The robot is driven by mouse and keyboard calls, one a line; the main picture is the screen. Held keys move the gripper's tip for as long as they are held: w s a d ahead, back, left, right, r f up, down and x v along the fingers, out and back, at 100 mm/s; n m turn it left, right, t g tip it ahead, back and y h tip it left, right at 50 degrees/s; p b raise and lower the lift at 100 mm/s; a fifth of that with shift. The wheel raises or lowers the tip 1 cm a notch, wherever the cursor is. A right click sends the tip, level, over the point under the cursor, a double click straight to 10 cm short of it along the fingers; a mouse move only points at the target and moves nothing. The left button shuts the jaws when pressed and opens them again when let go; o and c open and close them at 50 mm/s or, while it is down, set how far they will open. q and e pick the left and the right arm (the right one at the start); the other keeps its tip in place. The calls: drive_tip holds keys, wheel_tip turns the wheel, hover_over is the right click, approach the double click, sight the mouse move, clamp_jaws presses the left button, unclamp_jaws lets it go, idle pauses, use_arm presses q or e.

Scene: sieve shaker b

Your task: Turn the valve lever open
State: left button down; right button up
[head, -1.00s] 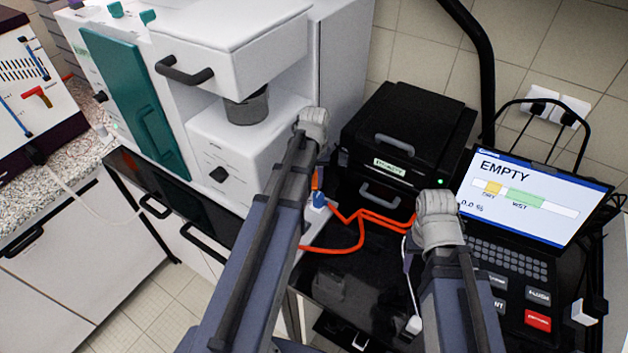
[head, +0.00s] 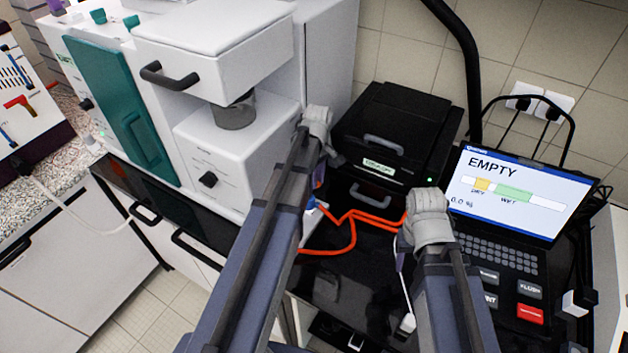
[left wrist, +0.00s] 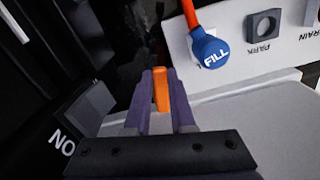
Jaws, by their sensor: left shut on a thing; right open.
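The orange valve lever (left wrist: 161,91) stands between the purple fingers of my left gripper (left wrist: 162,100) in the left wrist view. The gripper is shut on it. In the head view my left gripper (head: 318,125) is beside the black box, and its wrist hides the lever and most of the fingers. My right gripper (head: 428,222) is over the black bench in front of the laptop. It is open, and its fingertips are mostly hidden behind its wrist.
A blue FILL plug (left wrist: 210,52) on an orange hose (head: 352,222) is right of the lever, with a PARK socket (left wrist: 265,24) beyond it. A black box (head: 397,140) stands behind. The laptop (head: 515,190) reads EMPTY, 0.0 %. A white machine (head: 215,60) stands left.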

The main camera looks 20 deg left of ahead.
use_arm(q)
drive_tip(key=shift+w+d+n, duration=0.15)
drive_tip(key=shift+w+n, duration=0.4)
drive_tip(key=shift+n, duration=0.75)
